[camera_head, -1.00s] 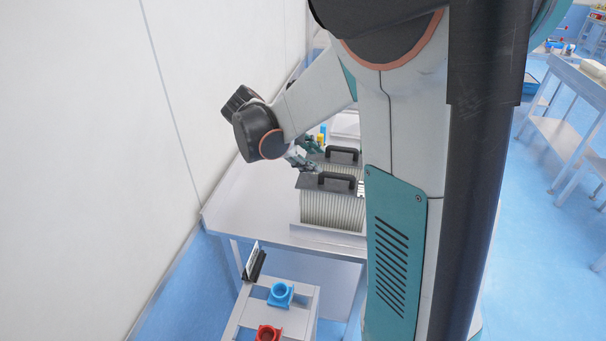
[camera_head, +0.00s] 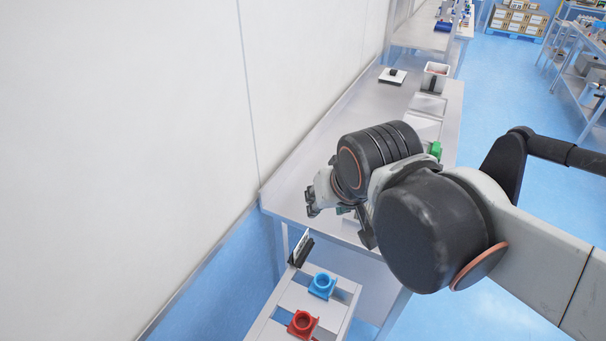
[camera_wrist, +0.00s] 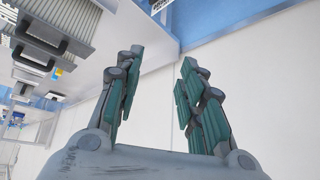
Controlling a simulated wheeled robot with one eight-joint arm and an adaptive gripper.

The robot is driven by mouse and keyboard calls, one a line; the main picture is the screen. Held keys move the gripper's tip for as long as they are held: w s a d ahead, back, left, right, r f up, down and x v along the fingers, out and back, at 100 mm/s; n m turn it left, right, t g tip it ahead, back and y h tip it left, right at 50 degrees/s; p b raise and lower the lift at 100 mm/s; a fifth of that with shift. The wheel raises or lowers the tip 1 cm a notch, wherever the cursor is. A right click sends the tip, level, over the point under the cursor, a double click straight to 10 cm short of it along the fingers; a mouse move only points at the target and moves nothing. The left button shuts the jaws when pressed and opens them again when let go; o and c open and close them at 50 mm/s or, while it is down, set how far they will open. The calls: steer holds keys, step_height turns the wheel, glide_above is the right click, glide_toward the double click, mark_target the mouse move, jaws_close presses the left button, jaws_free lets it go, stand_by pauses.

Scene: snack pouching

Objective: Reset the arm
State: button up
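My gripper (camera_wrist: 157,90) is open and empty in the wrist view. Its two green-padded fingers stand apart, with the pale wall and the table edge behind them. In the head view my folded arm crosses the right half and its wrist hangs over the near end of the table (camera_head: 290,190). The fingers are mostly hidden there by the wrist. The ribbed rack with black handles (camera_wrist: 62,30) shows at the upper left of the wrist view, apart from the fingers. In the head view my arm hides it.
A low white stand holds a blue ring holder (camera_head: 322,286) and a red ring holder (camera_head: 302,323), with a small black sign holder (camera_head: 301,252) at its back. A white bin (camera_head: 435,77) stands at the table's far end. The wall (camera_head: 120,150) runs close along the left.

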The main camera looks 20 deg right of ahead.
steer(key=a+n, duration=0.1)
steer(key=s+n, duration=0.1)
steer(key=shift+s+a+f+n+t+y, duration=0.1)
steer(key=shift+s+a+n+t+y, duration=0.05)
steer(key=shift+a+n+t+y, duration=0.2)
steer(key=shift+f, duration=0.1)
step_height(320, 180, down, 12)
steer(key=b, duration=1.2)
